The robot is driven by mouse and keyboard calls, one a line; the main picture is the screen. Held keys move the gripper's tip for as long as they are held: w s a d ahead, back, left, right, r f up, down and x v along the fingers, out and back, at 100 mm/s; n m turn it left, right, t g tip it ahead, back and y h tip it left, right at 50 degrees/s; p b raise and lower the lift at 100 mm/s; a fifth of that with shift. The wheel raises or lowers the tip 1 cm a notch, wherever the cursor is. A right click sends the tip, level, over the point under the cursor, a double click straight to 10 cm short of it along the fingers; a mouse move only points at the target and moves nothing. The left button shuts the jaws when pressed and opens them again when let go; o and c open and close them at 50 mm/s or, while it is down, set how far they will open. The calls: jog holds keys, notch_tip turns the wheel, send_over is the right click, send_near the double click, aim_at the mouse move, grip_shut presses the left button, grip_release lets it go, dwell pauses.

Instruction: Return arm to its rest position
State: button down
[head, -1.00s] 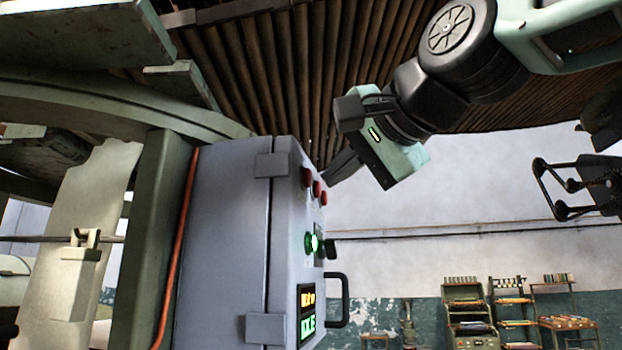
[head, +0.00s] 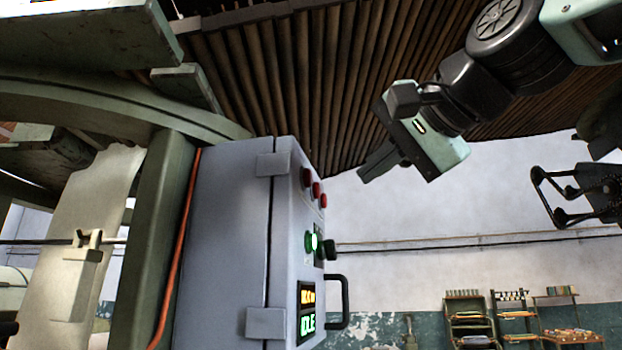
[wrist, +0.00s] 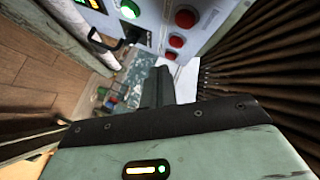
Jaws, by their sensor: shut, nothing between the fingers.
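My gripper (head: 368,174) is at the upper right of the head view, apart from the grey control box (head: 230,230) and to the right of it. Its fingers are together, point down to the left and hold nothing. In the wrist view the closed fingers (wrist: 159,87) stick out past the green gripper body. The box's panel shows at the top of the wrist view, with red buttons (wrist: 186,17), a lit green button (wrist: 130,9) and a black handle (wrist: 104,40).
A slatted brown roller bank (head: 300,80) hangs above and behind my arm. A green machine frame (head: 150,240) with an orange cable (head: 180,240) stands left of the box. Small racks (head: 468,318) stand far off at the lower right. Open room lies right of the box.

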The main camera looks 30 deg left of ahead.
dwell(0.6)
jog(key=s+d+f+n+g+h+b, duration=0.1)
jog(key=d+f+n+g+h+b, duration=0.15)
jog(key=f, duration=1.65)
jog(key=s+d+f+n+g+h+b, duration=0.1)
jog(key=d+f+h+b, duration=0.3)
jog(key=f, duration=1.4)
jog(key=s+d+f+n+g+h+b, duration=0.1)
jog(key=s+d+f, duration=0.3)
jog(key=f, duration=0.5)
jog(key=s+d+f+n+g+h+b, duration=0.1)
jog(key=s+d+f+g+h+b, duration=0.1)
jog(key=s+d+f, duration=0.3)
jog(key=s+d+f+n+g+h+b, duration=0.1)
jog(key=s+d+f, duration=0.4)
jog(key=d+f, duration=0.5)
notch_tip(320, 180, down, 4)
jog(key=shift+s+d+f+n+h+b, duration=0.25)
jog(key=shift+n+h+b, duration=0.25)
jog(key=shift+h, duration=0.55)
jog(key=shift+a+g, duration=0.1)
jog(key=shift+g, duration=0.15)
